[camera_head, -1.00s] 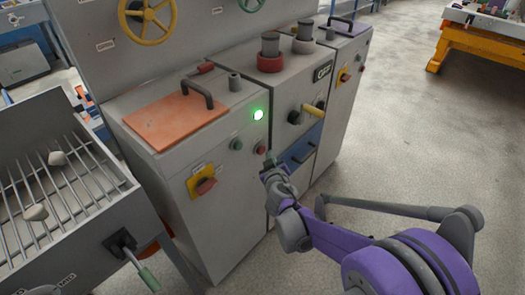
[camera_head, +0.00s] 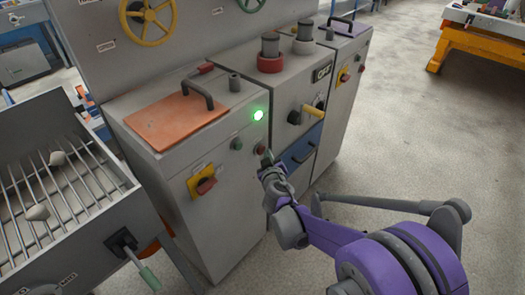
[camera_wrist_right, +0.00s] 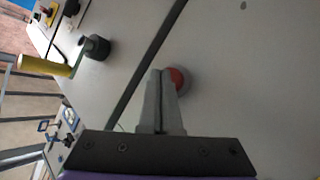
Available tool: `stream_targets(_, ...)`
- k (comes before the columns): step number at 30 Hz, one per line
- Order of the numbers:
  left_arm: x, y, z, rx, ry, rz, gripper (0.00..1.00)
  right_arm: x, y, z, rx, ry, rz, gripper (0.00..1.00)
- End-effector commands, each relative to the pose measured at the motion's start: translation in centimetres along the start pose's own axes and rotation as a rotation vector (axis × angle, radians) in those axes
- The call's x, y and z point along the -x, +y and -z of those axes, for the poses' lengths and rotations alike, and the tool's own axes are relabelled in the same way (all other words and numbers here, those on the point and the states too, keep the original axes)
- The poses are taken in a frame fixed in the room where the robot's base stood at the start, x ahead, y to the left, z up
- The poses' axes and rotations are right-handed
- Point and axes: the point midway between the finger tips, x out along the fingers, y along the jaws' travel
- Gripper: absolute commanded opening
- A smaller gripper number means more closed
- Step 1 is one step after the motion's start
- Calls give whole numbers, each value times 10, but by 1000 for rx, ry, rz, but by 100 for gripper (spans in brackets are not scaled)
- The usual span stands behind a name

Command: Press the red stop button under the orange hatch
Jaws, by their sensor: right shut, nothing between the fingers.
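The orange hatch (camera_head: 175,119) lies closed on top of the left grey cabinet, with a dark handle (camera_head: 197,94) at its right side. On the cabinet front below it, a red button (camera_head: 260,149) sits right of a green button (camera_head: 237,144). My right gripper (camera_head: 267,160) is close to the red button, its fingers shut and empty. In the right wrist view the fingertips (camera_wrist_right: 162,72) overlap the left edge of the red button (camera_wrist_right: 177,79); I cannot tell whether they touch it. My left gripper is not in view.
A green lamp (camera_head: 257,115) is lit above the buttons. A yellow plate with a red rotary switch (camera_head: 203,183) is lower left. A blue drawer (camera_head: 302,150) and a yellow-handled lever (camera_head: 312,110) are to the right. A grated bin (camera_head: 60,195) stands left.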

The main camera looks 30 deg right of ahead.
Motion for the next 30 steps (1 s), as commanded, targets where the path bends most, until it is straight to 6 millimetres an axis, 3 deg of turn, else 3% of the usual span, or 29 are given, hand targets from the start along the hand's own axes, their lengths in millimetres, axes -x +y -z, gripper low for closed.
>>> stream_targets(30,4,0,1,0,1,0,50,-7,-5,5,0,1,1,0)
